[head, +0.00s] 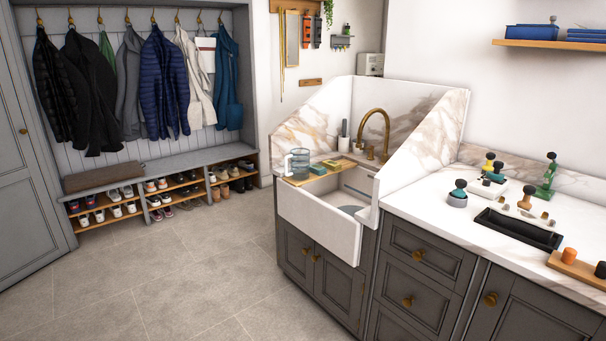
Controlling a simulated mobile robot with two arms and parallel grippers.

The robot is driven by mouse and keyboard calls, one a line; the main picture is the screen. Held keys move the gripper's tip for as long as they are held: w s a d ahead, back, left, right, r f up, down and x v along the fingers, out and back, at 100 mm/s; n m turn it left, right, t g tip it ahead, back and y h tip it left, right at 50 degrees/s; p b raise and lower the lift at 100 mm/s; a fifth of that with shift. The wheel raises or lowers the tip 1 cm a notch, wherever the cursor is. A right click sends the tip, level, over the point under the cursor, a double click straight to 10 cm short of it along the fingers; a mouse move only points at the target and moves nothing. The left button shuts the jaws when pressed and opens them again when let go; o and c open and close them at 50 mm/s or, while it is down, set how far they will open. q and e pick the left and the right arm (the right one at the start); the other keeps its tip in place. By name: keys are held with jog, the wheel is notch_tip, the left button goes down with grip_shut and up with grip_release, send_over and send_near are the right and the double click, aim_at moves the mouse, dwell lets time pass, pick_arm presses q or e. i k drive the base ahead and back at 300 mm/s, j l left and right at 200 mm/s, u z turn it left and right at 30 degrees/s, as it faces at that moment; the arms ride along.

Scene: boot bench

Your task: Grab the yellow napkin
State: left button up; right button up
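I see no clear yellow napkin in the head view. A thin yellowish hanging item (283,50) is on the wall rack; it is too small to tell whether it is cloth or a strap. A small yellow-green item (332,163) lies on the wooden board (313,176) across the sink, beside a clear jug (300,163). Neither of my grippers is in view.
The deep white sink (318,219) has a brass tap (375,130). The white counter (415,194) at right holds dark-knobbed brushes, small bottles and a black tray (519,231). A shoe bench (165,165) under hanging coats stands at left. The tiled floor (190,270) is clear.

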aim_at(331, 165)
jog(key=i+j+u, duration=0.1)
jog(key=i, duration=1.85)
